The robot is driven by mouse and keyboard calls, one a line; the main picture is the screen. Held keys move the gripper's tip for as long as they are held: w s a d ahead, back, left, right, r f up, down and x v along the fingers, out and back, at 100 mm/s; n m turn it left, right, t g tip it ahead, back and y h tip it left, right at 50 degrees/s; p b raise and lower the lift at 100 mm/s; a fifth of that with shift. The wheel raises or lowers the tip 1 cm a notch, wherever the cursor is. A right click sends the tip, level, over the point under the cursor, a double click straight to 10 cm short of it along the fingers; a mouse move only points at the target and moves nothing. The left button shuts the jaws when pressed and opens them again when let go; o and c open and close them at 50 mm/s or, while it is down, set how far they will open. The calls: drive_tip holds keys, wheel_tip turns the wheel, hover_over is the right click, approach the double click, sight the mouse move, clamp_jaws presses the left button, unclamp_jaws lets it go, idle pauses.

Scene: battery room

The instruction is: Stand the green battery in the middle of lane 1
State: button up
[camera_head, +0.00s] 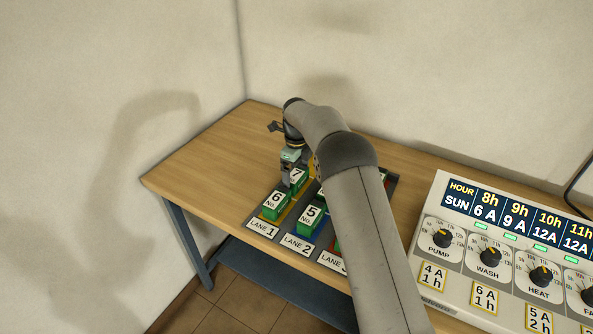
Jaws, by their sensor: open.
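Green batteries with white number labels stand in a grey lane rack. Battery No. 6 (274,205) stands at the front end of lane 1, behind the LANE 1 label (262,230). Battery 7 (299,181) stands behind it, around the middle of the yellow-floored lane 1 (286,217). Battery No. 5 (312,215) is in the blue lane 2. My gripper (288,178) points down at battery 7, with its fingers open. A finger shows at the battery's left side; whether it touches is unclear. My arm hides the rack's back and much of lane 3.
A control panel (432,245) with dials and an hour display stands at the right of the wooden table (210,170). The table's left part is clear. Walls close off the back and left. The LANE 2 label (298,244) faces the front edge.

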sight(296, 174)
wheel_tip(296, 174, up, 11)
drive_tip(key=b, duration=0.1)
drive_tip(key=s+d+r+n, duration=0.5)
drive_tip(key=s+d+r, duration=0.2)
drive_tip(key=s+d+n, duration=0.5)
drive_tip(key=s, duration=0.5)
drive_tip(key=s+d+n, duration=0.5)
drive_tip(key=s+n, duration=0.1)
drive_tip(key=s, duration=0.5)
drive_tip(key=s+d+f+n, duration=0.1)
drive_tip(key=s+f+n, duration=0.1)
drive_tip(key=s, duration=0.6)
drive_tip(key=s+d+f+n, duration=0.2)
drive_tip(key=s+n, duration=0.3)
drive_tip(key=s, duration=0.3)
drive_tip(key=shift+f+t, duration=0.4)
drive_tip(key=shift+f, duration=0.45)
